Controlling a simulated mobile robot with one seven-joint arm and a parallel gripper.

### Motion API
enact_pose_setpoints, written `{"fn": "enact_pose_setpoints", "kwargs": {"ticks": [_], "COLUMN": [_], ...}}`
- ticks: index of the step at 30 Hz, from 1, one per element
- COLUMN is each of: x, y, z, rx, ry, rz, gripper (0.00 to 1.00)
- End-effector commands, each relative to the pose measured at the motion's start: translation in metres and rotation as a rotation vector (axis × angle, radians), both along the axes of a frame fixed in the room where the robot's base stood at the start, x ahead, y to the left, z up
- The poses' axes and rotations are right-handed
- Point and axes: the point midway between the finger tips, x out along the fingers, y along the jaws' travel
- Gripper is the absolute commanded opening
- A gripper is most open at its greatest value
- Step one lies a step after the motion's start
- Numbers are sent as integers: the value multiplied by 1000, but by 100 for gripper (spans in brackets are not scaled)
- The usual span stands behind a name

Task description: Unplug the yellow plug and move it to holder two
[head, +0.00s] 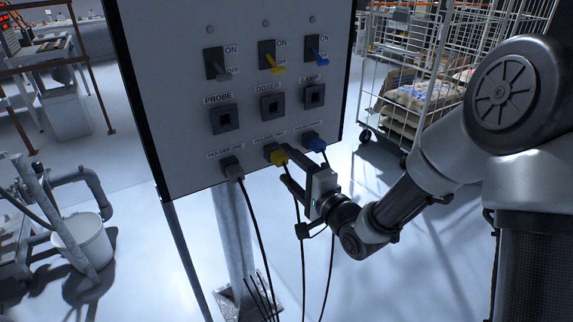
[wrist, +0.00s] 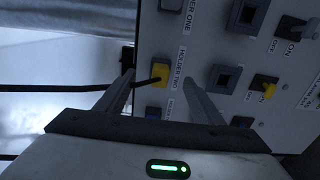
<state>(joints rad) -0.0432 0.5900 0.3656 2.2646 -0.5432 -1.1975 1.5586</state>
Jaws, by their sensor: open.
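The yellow plug (head: 277,155) sits in holder two, the middle holder in the bottom row of the panel, and its dark cable hangs down. It also shows in the wrist view (wrist: 157,76), beside the label reading HOLDER TWO (wrist: 179,66). My gripper (head: 287,167) is open just in front of the panel at the yellow plug. In the wrist view its two fingers (wrist: 159,78) stand on either side of the yellow plug. I cannot tell whether a finger touches it. The doser socket (head: 271,105) above is empty.
A grey plug (head: 232,167) sits in holder one and a blue plug (head: 315,142) in the third holder, both close by. The probe socket (head: 223,118) and lamp socket (head: 314,95) are empty. A wire cage trolley (head: 410,60) stands behind right.

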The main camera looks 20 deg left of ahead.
Motion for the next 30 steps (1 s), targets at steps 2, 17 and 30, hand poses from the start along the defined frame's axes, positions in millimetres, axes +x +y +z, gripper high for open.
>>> {"fn": "enact_pose_setpoints", "kwargs": {"ticks": [2, 17, 30], "x": [-2, -19, -22], "y": [-4, -23, -26], "z": [0, 0, 0], "rx": [0, -1, 0], "ry": [0, 2, 0], "rz": [-1, -1, 0], "gripper": [62, 62, 62]}}
